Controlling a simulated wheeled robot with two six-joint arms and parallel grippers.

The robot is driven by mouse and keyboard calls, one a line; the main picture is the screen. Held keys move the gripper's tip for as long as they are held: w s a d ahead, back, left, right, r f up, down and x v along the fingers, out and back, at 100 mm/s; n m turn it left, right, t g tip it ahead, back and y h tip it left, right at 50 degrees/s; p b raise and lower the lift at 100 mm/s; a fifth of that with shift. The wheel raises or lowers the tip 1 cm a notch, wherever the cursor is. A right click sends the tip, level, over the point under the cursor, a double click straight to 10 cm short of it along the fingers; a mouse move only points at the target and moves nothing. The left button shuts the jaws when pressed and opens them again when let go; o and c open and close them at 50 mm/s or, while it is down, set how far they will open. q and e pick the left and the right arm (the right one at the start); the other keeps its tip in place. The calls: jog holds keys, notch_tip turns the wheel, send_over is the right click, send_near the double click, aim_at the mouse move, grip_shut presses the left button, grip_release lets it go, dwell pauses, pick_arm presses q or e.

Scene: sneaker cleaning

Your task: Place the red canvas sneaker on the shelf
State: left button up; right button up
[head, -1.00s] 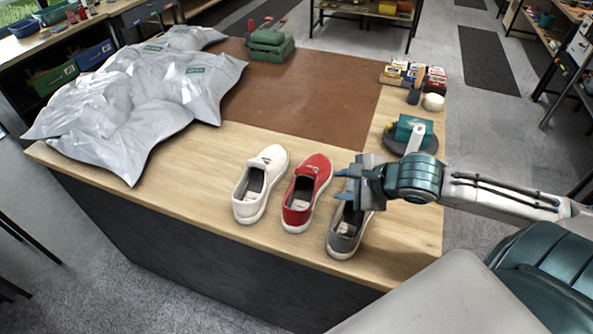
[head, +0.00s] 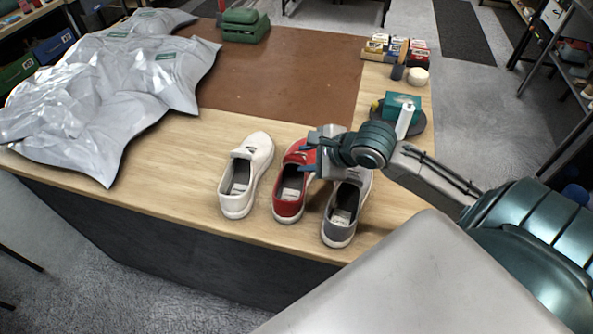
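The red canvas sneaker (head: 287,207) stands on the wooden workbench, toe pointing away, between a white sneaker (head: 247,172) on its left and a grey sneaker (head: 338,226) on its right. My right gripper (head: 306,155) reaches in from the right, over the grey sneaker. A dark shelf rack (head: 552,52) shows at the right edge. My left gripper is not in view.
Grey plastic bags (head: 110,90) cover the bench's left side. A brown mat (head: 280,80) lies behind the sneakers, with a green case (head: 244,26) at its back. Small boxes (head: 398,48) and a teal block on a round base (head: 401,105) stand along the right side.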

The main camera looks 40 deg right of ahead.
aim_at(300, 159)
jog(key=shift+w+a+f, duration=0.1)
jog(key=shift+w+f, duration=0.45)
jog(key=p+x, duration=0.1)
jog(key=x, duration=0.1)
jog(key=shift+w+f, duration=0.25)
jog(key=shift+f, duration=0.1)
jog(key=shift+w+f, duration=0.35)
jog(key=shift+f, duration=0.1)
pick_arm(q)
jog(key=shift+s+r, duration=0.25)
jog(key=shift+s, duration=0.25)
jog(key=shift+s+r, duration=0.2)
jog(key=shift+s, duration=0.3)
pick_arm(e)
grip_shut()
